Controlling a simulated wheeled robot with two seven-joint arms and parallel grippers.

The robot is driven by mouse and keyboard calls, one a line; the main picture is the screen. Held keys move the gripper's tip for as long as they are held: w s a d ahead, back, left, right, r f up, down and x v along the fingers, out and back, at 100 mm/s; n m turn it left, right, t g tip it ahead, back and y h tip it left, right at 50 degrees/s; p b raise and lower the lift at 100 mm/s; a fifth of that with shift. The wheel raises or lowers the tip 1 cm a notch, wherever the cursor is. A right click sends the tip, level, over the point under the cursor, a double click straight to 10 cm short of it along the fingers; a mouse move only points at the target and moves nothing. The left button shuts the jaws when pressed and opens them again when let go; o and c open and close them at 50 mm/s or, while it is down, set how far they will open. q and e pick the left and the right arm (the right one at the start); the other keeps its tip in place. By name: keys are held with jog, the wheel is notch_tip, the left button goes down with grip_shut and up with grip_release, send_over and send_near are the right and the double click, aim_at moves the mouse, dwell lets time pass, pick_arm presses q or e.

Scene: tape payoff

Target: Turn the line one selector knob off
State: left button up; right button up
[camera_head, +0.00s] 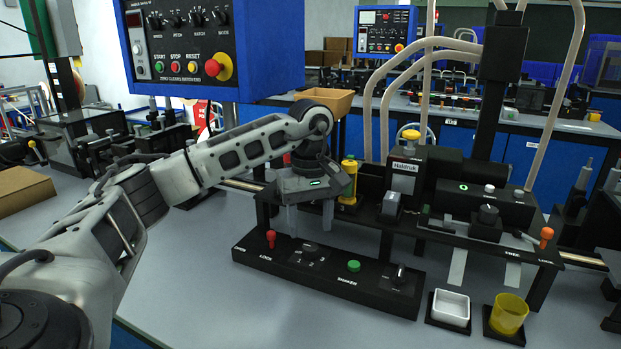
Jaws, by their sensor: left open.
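My left gripper (310,221) hangs fingers-down in the middle of the head view, open and empty, its fingertips apart. It is just above a low black control box (335,277) on the bench. On that box a black knob (310,249) sits just below the gripper, and a second black knob (399,275) sits at the right end. I cannot read which knob is line one or its setting. A green button (353,265) lies between them. My right gripper is not in view.
A red-topped lever (271,239) stands at the box's left end. Behind is a black machine frame with a yellow cylinder (349,180). A white tray (451,308) and yellow cup (508,313) stand right. A blue control panel (190,45) hangs upper left. The front bench is clear.

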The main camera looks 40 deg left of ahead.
aim_at(310, 246)
pick_arm(q)
notch_tip(310, 246, up, 11)
jog(key=p, duration=0.2)
dwell(0.6)
